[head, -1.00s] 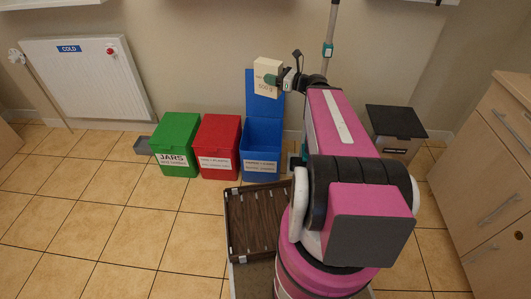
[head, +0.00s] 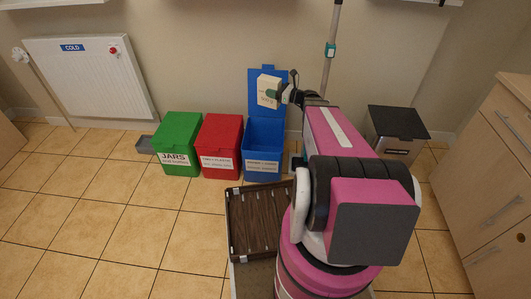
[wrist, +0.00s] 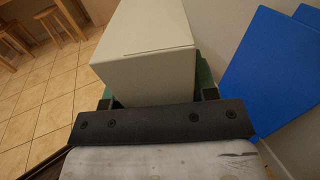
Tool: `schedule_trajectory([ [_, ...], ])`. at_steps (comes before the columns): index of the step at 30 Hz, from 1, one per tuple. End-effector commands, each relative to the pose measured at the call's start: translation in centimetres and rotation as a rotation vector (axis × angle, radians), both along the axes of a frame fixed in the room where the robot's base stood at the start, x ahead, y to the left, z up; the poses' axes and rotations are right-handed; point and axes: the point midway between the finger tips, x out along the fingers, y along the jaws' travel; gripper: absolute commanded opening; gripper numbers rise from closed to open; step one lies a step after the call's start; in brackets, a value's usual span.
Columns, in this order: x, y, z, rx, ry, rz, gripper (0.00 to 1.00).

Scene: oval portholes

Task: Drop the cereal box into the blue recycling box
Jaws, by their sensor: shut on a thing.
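The cereal box (head: 268,91) is a small cream carton with dark print. My gripper (head: 277,95) is shut on it and holds it up in front of the raised blue lid. In the wrist view the cereal box (wrist: 148,45) fills the upper middle, between the green fingers of my gripper (wrist: 155,95). The blue recycling box (head: 264,148) stands on the floor with its lid (head: 267,115) open against the wall. The held carton is above the opening in the head view. The lid also shows at the right of the wrist view (wrist: 275,70).
A red bin (head: 220,146) and a green bin (head: 178,145) stand shut to the left of the blue one. A black-lidded bin (head: 397,122) is at the right. My arm hides part of the floor between. Wooden drawers (head: 490,170) stand far right.

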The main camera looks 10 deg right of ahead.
Motion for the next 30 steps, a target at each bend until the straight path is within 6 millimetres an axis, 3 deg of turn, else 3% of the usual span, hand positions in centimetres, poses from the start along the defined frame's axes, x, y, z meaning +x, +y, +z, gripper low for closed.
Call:
schedule_trajectory([
  [1, 1.9, -0.3, -2.5, 0.001, 0.004, 0.001, 0.3],
  [6, 5.2, -0.7, -8.9, 0.001, 0.004, -0.001, 0.3],
  [12, 8.0, -0.9, -16.2, 0.0, 0.004, -0.004, 0.3],
  [15, 8.8, -1.0, -18.9, -0.001, 0.002, -0.005, 0.3],
  [21, 9.5, -0.9, -21.7, -0.002, 0.0, -0.007, 0.3],
  [30, 9.6, -0.9, -23.3, -0.002, 0.002, -0.008, 0.3],
])
